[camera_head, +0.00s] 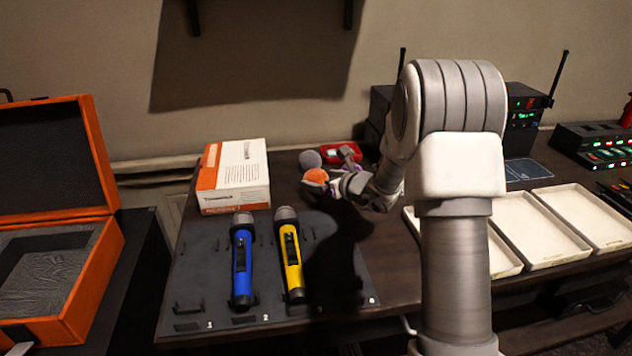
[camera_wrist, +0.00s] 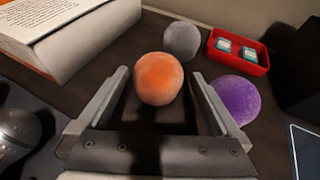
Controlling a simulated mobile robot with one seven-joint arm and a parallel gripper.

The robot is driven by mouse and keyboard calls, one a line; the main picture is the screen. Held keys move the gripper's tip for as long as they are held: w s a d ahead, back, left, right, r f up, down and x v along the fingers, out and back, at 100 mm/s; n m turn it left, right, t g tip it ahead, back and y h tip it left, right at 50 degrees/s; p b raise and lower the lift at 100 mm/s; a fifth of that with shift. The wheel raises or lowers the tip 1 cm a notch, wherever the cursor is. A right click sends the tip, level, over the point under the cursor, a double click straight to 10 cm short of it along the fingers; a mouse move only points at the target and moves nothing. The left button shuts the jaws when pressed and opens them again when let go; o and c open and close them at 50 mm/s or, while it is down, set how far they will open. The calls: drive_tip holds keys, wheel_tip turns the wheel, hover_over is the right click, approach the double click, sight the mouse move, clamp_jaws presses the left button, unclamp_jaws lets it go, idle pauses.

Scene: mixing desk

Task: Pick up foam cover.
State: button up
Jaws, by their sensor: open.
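Three round foam covers lie on the dark desk. The orange foam cover (camera_wrist: 159,78) is between the tips of my open gripper (camera_wrist: 160,88) in the wrist view, with no clear contact on either finger. The grey foam cover (camera_wrist: 182,40) lies just behind it. The purple foam cover (camera_wrist: 236,98) is to the right, outside the right finger. In the head view the orange cover (camera_head: 316,177) and grey cover (camera_head: 310,159) show left of my gripper (camera_head: 338,186); the purple one is mostly hidden behind the gripper.
A white and orange box (camera_head: 236,176) stands left of the covers. A red tray (camera_wrist: 238,54) with small items is behind right. Blue (camera_head: 243,260) and yellow (camera_head: 290,257) microphones lie on a dark mat in front. White trays (camera_head: 540,229) are on the right.

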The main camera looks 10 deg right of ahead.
sight(321, 179)
drive_tip(key=x, duration=0.3)
drive_tip(key=shift+w+a+f, duration=0.2)
drive_tip(key=c, duration=1.2)
